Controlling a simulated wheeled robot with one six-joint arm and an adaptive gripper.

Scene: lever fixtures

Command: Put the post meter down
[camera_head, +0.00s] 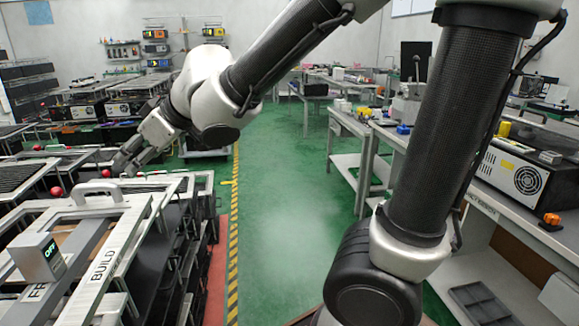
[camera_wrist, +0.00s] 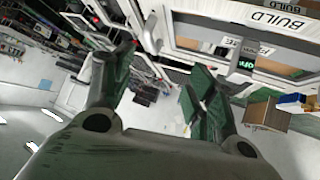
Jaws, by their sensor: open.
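A small grey box with a green lit display, which I take to be the post meter (camera_head: 40,257), is at the lower left in the head view, at the BUILD frame. Its green display also shows in the wrist view (camera_wrist: 246,64), right of the fingers. My gripper (camera_head: 118,168) is at the left in the head view, beyond the meter and beside a red knob. In the wrist view my gripper (camera_wrist: 160,80) has its two fingers spread apart, with nothing held between them. The meter is clear of the fingers. Whether its base rests on the frame is hard to tell.
The BUILD frame (camera_head: 122,252) has a raised light handle (camera_head: 97,192). Red lever knobs (camera_head: 56,191) stand near my gripper. Workbenches with equipment (camera_head: 515,170) line the right side. The green floor aisle (camera_head: 290,200) between is clear.

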